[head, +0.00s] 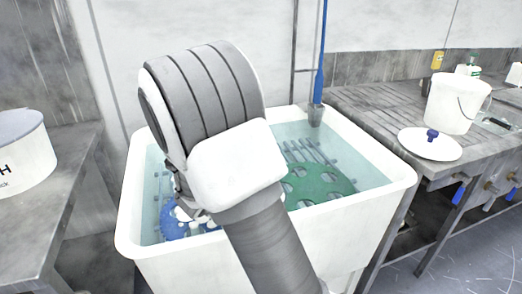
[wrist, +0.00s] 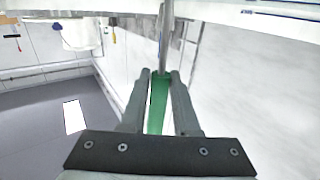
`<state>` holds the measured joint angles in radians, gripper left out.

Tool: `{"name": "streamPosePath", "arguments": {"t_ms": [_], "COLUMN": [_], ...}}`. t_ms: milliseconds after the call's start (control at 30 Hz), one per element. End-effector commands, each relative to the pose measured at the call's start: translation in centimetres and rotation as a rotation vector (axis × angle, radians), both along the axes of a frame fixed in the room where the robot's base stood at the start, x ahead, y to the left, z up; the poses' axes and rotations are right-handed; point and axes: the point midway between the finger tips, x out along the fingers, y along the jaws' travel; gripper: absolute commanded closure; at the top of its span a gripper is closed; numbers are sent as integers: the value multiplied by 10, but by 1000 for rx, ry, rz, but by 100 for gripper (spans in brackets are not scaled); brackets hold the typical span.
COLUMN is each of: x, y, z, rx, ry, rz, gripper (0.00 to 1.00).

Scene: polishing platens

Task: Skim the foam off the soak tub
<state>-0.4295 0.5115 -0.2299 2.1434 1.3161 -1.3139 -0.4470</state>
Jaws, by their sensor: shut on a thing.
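The soak tub (head: 268,257) is a white basin of clear bluish water in the middle of the head view. A green perforated disc (head: 318,186) and a blue disc (head: 172,222) show in the water. Small white patches (head: 205,224) by the blue disc may be foam; I cannot tell. My arm covers much of the tub's left half and mostly hides my gripper there. In the wrist view my gripper (wrist: 160,76) is shut on a green handle (wrist: 158,105) with a grey metal shaft. The tool's far end is not clearly visible.
A blue pole (head: 320,60) stands at the tub's back rim. On the right bench (head: 385,105) are a white bucket (head: 452,104), a white lid with a blue knob (head: 430,145) and bottles. A white labelled container (head: 24,158) stands on the left bench (head: 62,165).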

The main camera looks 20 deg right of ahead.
Motion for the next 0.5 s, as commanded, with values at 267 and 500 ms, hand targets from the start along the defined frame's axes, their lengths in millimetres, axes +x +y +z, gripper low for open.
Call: {"name": "streamPosePath", "arguments": {"t_ms": [267, 500], "x": [29, 53], "y": [-3, -4], "z": [1, 2], "rx": [-2, -2], "ry": [-1, -2], "rz": [-2, -1], "gripper": [100, 100]}}
